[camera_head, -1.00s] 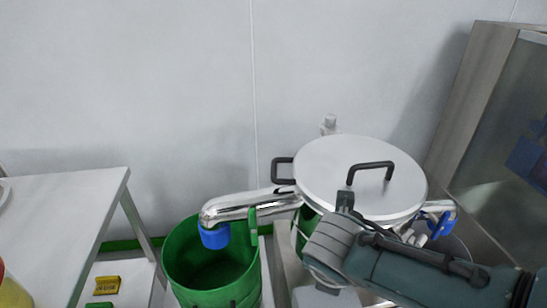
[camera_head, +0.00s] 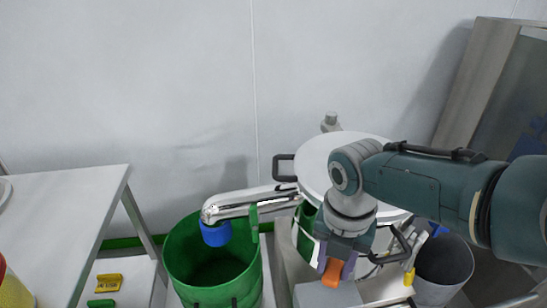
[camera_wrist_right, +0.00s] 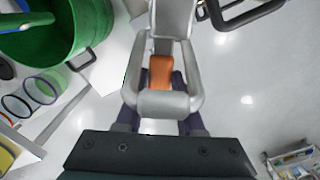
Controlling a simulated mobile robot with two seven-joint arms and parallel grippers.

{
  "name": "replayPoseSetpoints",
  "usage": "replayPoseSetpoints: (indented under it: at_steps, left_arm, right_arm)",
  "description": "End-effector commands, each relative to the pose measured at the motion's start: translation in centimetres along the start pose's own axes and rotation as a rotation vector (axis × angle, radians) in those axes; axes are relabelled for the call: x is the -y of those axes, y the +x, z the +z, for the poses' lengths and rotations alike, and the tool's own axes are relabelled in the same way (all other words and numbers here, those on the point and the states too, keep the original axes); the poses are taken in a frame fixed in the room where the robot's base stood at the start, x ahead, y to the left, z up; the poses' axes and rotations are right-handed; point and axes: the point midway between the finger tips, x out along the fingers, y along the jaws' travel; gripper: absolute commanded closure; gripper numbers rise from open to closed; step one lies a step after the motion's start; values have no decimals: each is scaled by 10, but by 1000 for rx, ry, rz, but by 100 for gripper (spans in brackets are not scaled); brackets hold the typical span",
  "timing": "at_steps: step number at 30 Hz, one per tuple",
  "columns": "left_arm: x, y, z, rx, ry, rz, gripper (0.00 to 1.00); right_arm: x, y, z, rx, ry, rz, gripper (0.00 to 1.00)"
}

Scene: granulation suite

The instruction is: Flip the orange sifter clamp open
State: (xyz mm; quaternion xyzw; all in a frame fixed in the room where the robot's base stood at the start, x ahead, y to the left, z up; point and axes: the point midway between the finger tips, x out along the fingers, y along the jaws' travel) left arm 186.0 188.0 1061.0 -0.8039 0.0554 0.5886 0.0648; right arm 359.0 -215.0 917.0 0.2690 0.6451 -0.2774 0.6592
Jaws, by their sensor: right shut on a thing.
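The orange sifter clamp (camera_head: 332,272) shows at the front of the round steel sifter (camera_head: 312,168), just below my right gripper (camera_head: 337,260). In the right wrist view the orange clamp (camera_wrist_right: 160,72) lies between the dark purple fingers, with a grey metal loop (camera_wrist_right: 168,103) around it. The right gripper is shut on the clamp, pointing down. The gripper and forearm hide much of the sifter's lid and front. The clamp's exact angle is hard to tell. My left gripper is in neither view.
A steel spout (camera_head: 245,203) with a blue end runs left over a green bin (camera_head: 185,262). A grey bin (camera_head: 445,268) stands at right. A white table (camera_head: 60,215) is at left.

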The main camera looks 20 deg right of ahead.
Motion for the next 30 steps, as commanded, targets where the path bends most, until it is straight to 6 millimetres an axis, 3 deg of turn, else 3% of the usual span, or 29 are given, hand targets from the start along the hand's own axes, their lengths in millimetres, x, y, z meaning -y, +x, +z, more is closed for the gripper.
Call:
replayPoseSetpoints:
  at_steps: [1, 22, 23, 30]
  left_arm:
    - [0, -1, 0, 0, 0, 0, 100]
    - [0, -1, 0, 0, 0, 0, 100]
    - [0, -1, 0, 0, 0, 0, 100]
    - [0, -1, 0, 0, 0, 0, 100]
  right_arm:
    - [-2, -7, 13, 32, 3, 9, 100]
    - [-2, -7, 13, 33, 6, 11, 100]
    - [-2, -7, 13, 33, 6, 11, 62]
    - [-2, -5, 10, 26, 4, 8, 35]
